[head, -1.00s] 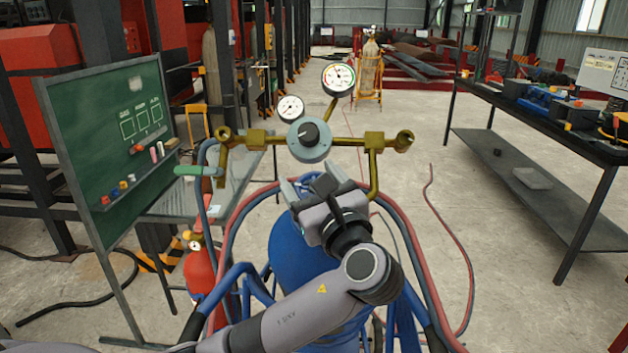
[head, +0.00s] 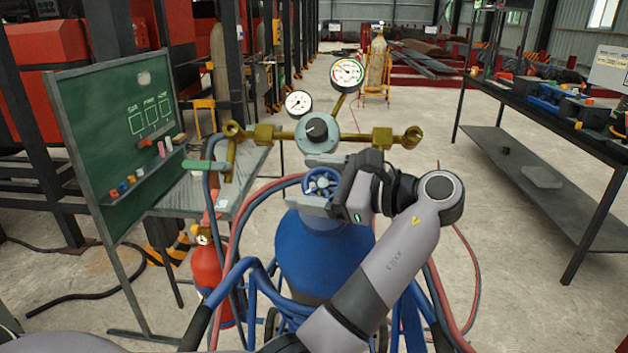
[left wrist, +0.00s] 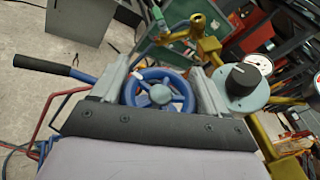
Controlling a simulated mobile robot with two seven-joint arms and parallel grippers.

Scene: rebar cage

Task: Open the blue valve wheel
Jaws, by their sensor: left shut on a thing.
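The blue valve wheel (head: 320,184) sits on top of the blue gas cylinder (head: 318,250), below the brass regulator. My left gripper (head: 318,186) reaches in from the right side of the wheel, with one finger beyond it and one on the near side. In the left wrist view the wheel (left wrist: 158,93) lies between the two grey fingers, which are shut on its rim. My right gripper is in neither view.
Hoses loop around the cylinder.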

